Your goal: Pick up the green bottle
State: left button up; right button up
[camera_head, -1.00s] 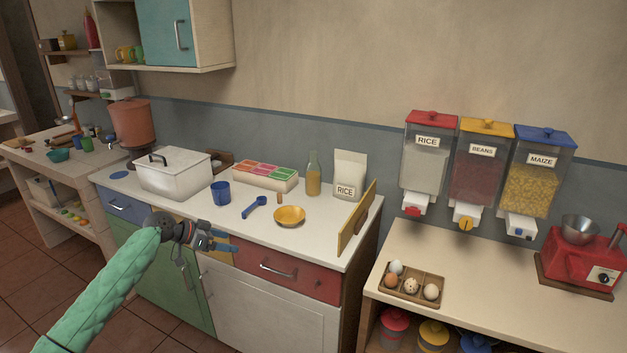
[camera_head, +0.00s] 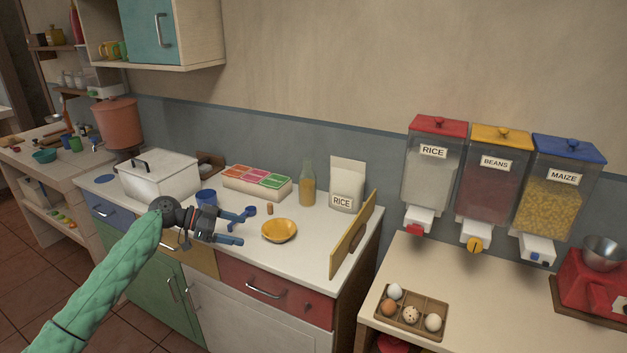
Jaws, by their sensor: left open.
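A greenish glass bottle (camera_head: 308,184) with yellow contents stands upright at the back of the white counter, between the tray of colored packets and the rice bag. My left gripper (camera_head: 240,227) is open and empty over the counter's front edge, to the left of and nearer than the bottle. Its blue fingers point right, and it is apart from the bottle. My right gripper is not in view.
A yellow bowl (camera_head: 279,230) sits in front of the bottle. A blue cup (camera_head: 206,197), a packet tray (camera_head: 257,183) and a white box (camera_head: 160,174) stand to the left. A rice bag (camera_head: 346,183) and a leaning wooden board (camera_head: 352,236) stand to the right.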

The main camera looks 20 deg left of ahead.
aim_at(307, 178)
jog(key=i, duration=1.05)
